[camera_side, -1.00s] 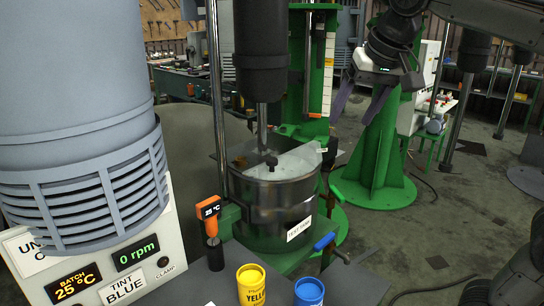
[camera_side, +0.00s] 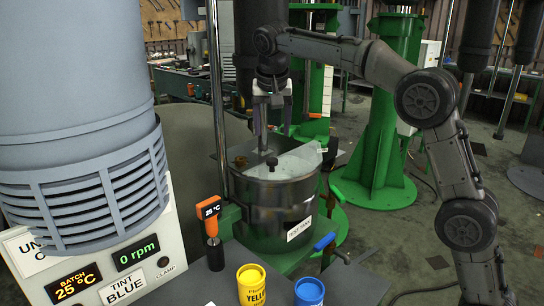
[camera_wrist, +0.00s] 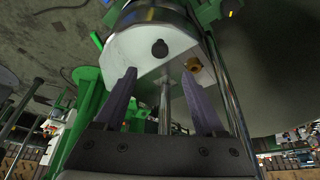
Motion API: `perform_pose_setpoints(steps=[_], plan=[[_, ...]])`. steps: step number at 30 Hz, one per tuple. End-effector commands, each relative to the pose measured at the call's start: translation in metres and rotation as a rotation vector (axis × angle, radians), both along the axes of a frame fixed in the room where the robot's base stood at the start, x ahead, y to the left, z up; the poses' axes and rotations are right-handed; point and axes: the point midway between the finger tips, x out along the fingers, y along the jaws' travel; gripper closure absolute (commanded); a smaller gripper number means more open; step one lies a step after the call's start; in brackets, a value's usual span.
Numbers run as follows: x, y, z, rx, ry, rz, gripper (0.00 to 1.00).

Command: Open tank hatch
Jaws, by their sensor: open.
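The tank (camera_side: 270,215) is a dark metal drum labelled "TEST TANK". Its pale lid (camera_side: 298,163) carries a dark knob (camera_side: 272,160) and a brownish fitting (camera_side: 240,161) to its left. In the wrist view the white lid (camera_wrist: 130,45) shows a black knob (camera_wrist: 159,47) and a brass fitting (camera_wrist: 193,64). I cannot tell where the hatch's edge or hinge is. My gripper (camera_side: 272,130) points down above the lid, apart from it. In the wrist view my gripper (camera_wrist: 159,72) is open and empty, its two dark fingers spread with the black knob between them in the picture.
A vertical metal shaft (camera_wrist: 165,105) stands close to the fingers. A chrome post (camera_side: 217,80) rises at the tank's left. An orange thermometer (camera_side: 209,207), yellow cup (camera_side: 252,285) and blue cup (camera_side: 309,292) are at the front. A control panel (camera_side: 100,265) is at left.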

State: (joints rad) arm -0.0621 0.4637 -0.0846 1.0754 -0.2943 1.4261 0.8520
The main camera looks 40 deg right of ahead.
Motion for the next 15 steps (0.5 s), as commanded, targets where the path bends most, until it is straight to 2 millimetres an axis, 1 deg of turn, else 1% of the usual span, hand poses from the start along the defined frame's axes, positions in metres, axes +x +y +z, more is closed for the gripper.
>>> perform_pose_setpoints(steps=[1, 3, 9, 15], plan=[[0.002, -0.004, -0.01, 0.0, 0.004, -0.002, 0.28], [0.006, -0.007, -0.024, 0.0, 0.005, -0.002, 0.28], [0.017, -0.018, -0.06, 0.0, 0.004, -0.001, 0.28], [0.025, -0.026, -0.087, 0.0, 0.003, 0.0, 0.28]])
